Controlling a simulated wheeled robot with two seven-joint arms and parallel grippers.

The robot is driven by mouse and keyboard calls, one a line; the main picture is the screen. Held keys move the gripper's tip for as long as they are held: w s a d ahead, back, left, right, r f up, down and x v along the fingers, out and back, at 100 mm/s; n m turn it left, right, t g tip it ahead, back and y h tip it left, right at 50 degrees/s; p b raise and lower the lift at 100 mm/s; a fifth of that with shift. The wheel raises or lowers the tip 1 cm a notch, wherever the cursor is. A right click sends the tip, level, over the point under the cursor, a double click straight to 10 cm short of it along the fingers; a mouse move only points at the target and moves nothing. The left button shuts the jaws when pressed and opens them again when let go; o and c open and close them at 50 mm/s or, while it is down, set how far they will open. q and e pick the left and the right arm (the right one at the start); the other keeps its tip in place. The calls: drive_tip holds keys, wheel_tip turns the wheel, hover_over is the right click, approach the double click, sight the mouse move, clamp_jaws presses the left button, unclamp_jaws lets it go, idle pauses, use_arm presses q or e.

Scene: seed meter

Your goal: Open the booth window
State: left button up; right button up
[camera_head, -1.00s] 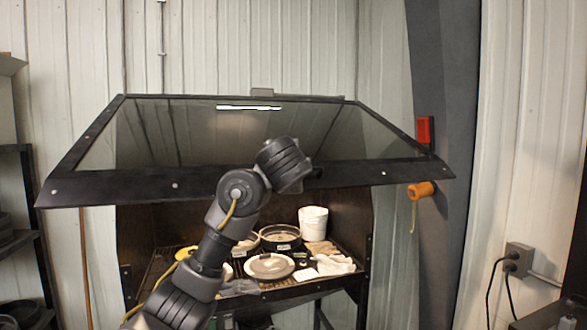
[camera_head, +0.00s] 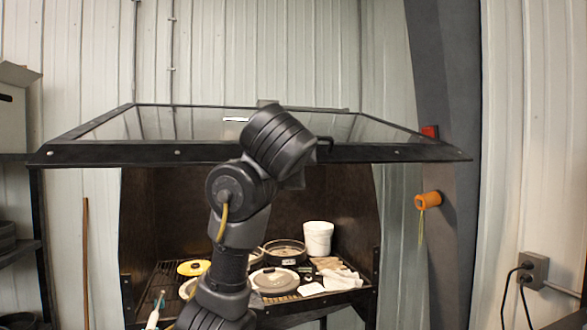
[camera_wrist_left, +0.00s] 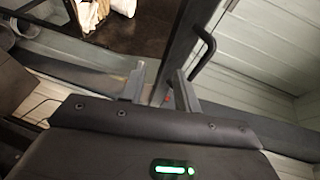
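The booth window (camera_head: 110,155) is a clear pane in a black frame. It is swung up, its near edge raised to almost level with its back edge, and the booth front below is open. A black handle (camera_head: 325,146) sits on the near edge. My left arm reaches up in front of the booth, its wrist at the near edge just left of the handle; the fingers are hidden there. In the left wrist view my left gripper (camera_wrist_left: 157,88) has its fingers apart at the dark window frame, with the handle (camera_wrist_left: 207,52) to their right. My right gripper is not in view.
Inside the booth are a white bucket (camera_head: 318,238), a round pan (camera_head: 284,251), lidded dishes, a yellow lid (camera_head: 193,267) and pale cloths (camera_head: 340,279) on a grate. An orange holder (camera_head: 427,200) and red box (camera_head: 430,131) are on the right post. Shelves stand left.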

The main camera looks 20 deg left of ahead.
use_arm(q)
drive_tip(key=shift+c, duration=0.4)
drive_tip(key=shift+d, duration=0.1)
drive_tip(key=c, duration=0.5)
drive_tip(key=shift+f, duration=0.2)
clamp_jaws()
drive_tip(key=a+f+n+t+h+b, duration=0.1)
drive_tip(key=a+f+n+h+b, duration=0.2)
drive_tip(key=f, duration=0.6)
drive_tip(key=s+a+r+n+t+y, duration=0.3)
drive_tip(key=s+a+r+n+y, duration=0.1)
drive_tip(key=s+a+n+y, duration=0.4)
drive_tip(key=s+a+r+n+t+y, duration=0.3)
drive_tip(key=s+a+r+n+y, duration=0.1)
drive_tip(key=s+a+n+y, duration=0.4)
drive_tip(key=s+a+n, duration=0.2)
drive_tip(key=s+n, duration=0.1)
drive_tip(key=s, duration=0.1)
drive_tip(key=shift+a, duration=0.15)
